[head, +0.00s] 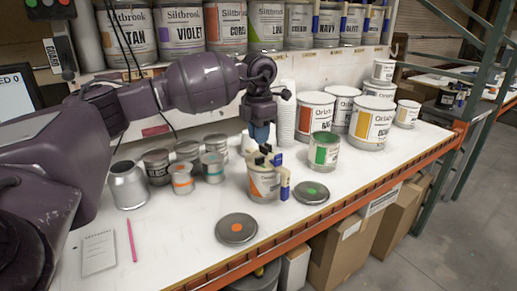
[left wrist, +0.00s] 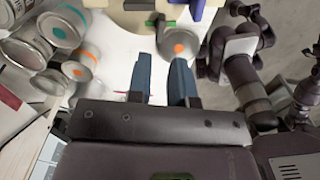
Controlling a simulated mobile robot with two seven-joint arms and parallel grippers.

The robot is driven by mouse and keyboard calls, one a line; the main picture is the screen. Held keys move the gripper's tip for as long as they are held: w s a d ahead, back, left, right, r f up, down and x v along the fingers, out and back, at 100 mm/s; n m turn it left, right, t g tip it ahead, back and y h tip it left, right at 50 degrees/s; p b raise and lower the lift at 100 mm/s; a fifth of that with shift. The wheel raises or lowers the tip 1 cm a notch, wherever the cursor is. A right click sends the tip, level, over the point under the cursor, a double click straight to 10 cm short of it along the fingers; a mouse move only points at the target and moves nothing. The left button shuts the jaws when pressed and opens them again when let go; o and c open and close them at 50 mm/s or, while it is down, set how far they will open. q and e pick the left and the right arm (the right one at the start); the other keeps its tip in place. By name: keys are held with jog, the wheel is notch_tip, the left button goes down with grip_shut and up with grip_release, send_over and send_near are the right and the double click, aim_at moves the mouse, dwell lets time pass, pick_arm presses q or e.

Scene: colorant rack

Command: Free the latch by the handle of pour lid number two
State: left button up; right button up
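A can with an orange label (head: 263,187) stands upright on the white bench, with a pour lid (head: 262,160) on top. A blue handle (head: 285,184) hangs at the lid's right side. No number is readable on the lid. My left gripper (head: 261,134) is just above the lid, pointing down. In the left wrist view, its two blue-grey fingers (left wrist: 161,82) are apart with nothing between them. The cream lid (left wrist: 120,22) lies beyond the fingertips, with a dark and green latch part (left wrist: 160,21) and a blue piece (left wrist: 196,8).
An orange-dotted round lid (head: 237,228) and a green-dotted lid (head: 311,192) lie near the can. A green-labelled can (head: 324,150) stands to its right. Several small tins crowd the left, including an orange-banded one (head: 181,180). White cups (head: 286,117) stand behind.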

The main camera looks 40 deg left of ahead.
pick_arm(q)
notch_tip(320, 180, up, 2)
jog(key=shift+r, duration=0.9)
pick_arm(e)
jog(key=shift+s+d+f, duration=0.1)
jog(key=shift+s+f, duration=0.25)
jog(key=shift+s, duration=0.15)
jog(key=shift+w, duration=0.1)
